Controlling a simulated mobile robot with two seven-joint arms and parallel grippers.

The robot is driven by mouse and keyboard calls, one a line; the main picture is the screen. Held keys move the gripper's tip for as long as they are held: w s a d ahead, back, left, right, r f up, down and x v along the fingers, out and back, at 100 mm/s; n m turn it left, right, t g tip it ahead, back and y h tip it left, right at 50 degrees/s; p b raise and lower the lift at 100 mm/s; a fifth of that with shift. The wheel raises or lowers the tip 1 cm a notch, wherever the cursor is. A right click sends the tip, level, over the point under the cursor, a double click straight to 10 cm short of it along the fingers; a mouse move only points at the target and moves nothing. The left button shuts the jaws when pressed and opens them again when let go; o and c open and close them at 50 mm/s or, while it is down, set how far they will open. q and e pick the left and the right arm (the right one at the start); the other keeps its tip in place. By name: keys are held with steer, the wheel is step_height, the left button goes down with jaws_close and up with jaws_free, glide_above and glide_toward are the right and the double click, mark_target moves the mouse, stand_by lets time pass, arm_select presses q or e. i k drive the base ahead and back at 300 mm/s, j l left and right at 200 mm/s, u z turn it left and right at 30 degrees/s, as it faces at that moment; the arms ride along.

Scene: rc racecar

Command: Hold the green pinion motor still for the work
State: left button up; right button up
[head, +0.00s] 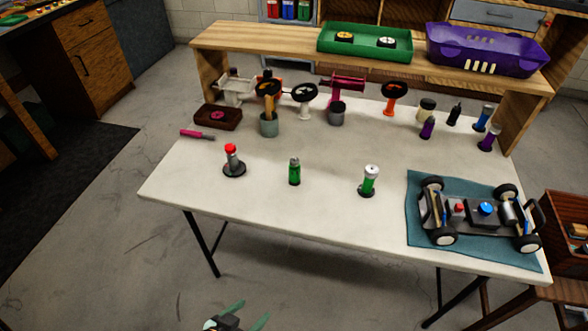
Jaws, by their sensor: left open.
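Two green upright cylinders stand on the white table. One, a small green cylinder with a grey-green top (294,172), is near the table's middle front. The other, a green cylinder with a white top (369,181), stands on a dark round base to its right. I cannot tell for sure which is the green pinion motor. My left gripper (252,312) shows at the bottom edge with two teal fingers spread apart. It is empty, out in front of the table and well apart from both cylinders. My right gripper is not in view.
A red-topped grey piece (233,162) on a dark base stands at the left. A car chassis (472,213) sits on a teal mat (420,178) at the right. Several tools and bottles line the back, below a wooden shelf (290,48). The table's front left (190,182) is clear.

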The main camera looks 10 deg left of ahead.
mark_target(293, 164)
steer(key=j+z, duration=0.15)
steer(key=j, duration=0.35)
steer(key=j+z, duration=0.15)
steer(key=j, duration=0.3)
steer(key=k+j+z, duration=0.15)
steer(key=j, duration=0.35)
steer(key=j+z, duration=0.15)
steer(key=j, duration=0.3)
steer(key=k, duration=0.05)
